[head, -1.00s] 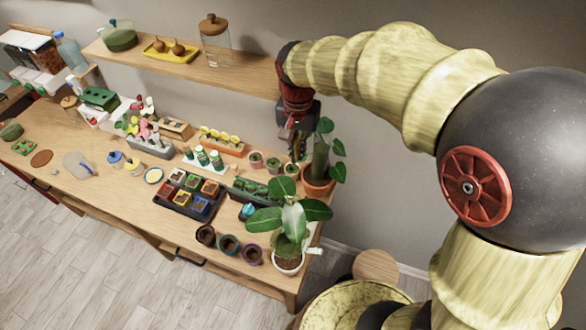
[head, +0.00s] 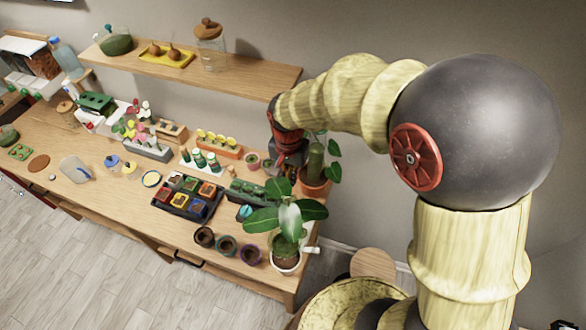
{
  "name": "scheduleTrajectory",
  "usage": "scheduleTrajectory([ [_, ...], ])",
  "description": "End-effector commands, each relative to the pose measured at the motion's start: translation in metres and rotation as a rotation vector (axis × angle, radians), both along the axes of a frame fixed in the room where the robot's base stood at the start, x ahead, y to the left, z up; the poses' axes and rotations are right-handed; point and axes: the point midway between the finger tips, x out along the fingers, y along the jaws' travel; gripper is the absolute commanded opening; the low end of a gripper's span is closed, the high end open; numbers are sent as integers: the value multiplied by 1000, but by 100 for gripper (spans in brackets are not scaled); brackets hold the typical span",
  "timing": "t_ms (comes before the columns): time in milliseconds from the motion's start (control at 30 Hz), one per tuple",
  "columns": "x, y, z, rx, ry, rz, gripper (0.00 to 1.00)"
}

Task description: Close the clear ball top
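A clear rounded vessel (head: 115,43) with green contents stands at the left end of the wall shelf. Its top is too small to tell whether it is open or shut. Another clear container (head: 75,169) lies on the left part of the table. My gripper (head: 283,168) is over the back right of the table, beside the tall potted plant and far to the right of both clear things. Its fingers are small and dark, and I cannot tell whether they are open or shut.
The shelf (head: 245,74) also holds a yellow tray with two brown bulbs and a wooden-lidded jar (head: 210,47). Potted plants (head: 287,235) crowd the table's right end. A black seedling tray (head: 187,198) sits mid-table. The table's front left is mostly clear.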

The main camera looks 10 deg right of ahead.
Motion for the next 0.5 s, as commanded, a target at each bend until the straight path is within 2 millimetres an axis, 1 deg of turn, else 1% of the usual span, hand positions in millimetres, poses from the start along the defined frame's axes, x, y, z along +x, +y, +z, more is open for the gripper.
scheduleTrajectory([
  [133, -6, 4, 2, 0, 1, 1, 0],
  [500, -7, 4, 2, -1, 0, 0, 0],
])
